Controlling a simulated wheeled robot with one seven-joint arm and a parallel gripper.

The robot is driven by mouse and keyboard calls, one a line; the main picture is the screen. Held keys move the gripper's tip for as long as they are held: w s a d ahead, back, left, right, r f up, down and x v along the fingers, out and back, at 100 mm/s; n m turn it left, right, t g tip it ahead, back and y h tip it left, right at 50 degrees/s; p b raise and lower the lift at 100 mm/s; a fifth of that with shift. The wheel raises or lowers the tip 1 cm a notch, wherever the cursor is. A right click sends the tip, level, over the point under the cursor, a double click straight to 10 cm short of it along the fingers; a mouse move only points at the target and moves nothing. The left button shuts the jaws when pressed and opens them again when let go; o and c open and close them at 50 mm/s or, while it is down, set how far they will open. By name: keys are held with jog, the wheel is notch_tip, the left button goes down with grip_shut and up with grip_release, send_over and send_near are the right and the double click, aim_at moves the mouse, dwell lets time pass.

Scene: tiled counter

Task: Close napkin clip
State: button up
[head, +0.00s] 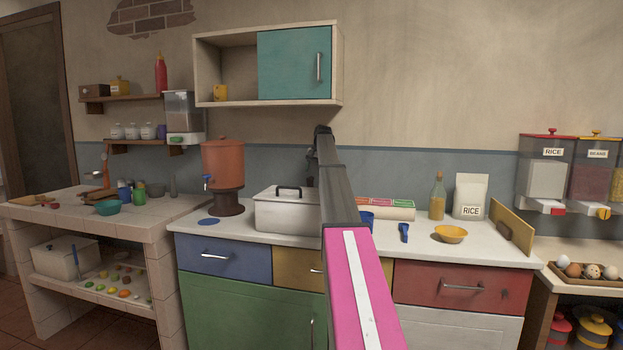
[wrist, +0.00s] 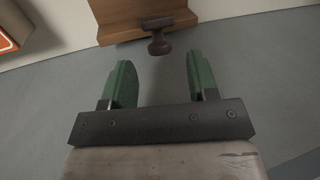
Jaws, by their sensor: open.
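In the wrist view, a brown wooden piece with a dark bar and round knob (wrist: 159,42) is at the top middle, partly cut off by the frame edge. It may be the napkin clip, but I cannot tell for sure or see whether it is closed. My gripper (wrist: 152,85) is open, its two green fingers spread apart with nothing between them. The knob lies just beyond the fingertips, roughly centred on the gap, with no visible contact. In the head view, my arm hides the gripper and much of the counter middle.
An orange box with a pale label (wrist: 10,30) is at upper left in the wrist view. In the head view, a white lidded box (head: 285,212) stands left of my arm, and a low box with coloured labels (head: 388,207) right of it. A bottle (head: 437,198) stands farther right.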

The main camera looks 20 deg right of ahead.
aim_at(310, 181)
jog(key=shift+x, duration=1.85)
grip_shut()
jog(key=shift+s+a+f+t+h, duration=0.15)
jog(key=shift+s+a+t+h, duration=0.15)
jog(key=shift+s, duration=0.25)
jog(key=shift+s+a+f+t+h, duration=0.1)
jog(key=shift+s+a+t+h, duration=0.1)
jog(key=shift+s+a+t, duration=0.25)
jog(key=shift+s+a+f+n+t+h, duration=0.2)
jog(key=shift+s+t, duration=0.1)
jog(key=shift+t, duration=0.1)
jog(key=shift+s+a+f+n+t+h, duration=0.1)
jog(key=shift+s+t+h, duration=0.1)
jog(key=shift+s+t, duration=0.15)
jog(key=shift+s+a+t+h, duration=0.1)
jog(key=shift+a+t+h, duration=0.05)
jog(key=shift+t+h, duration=0.2)
grip_release()
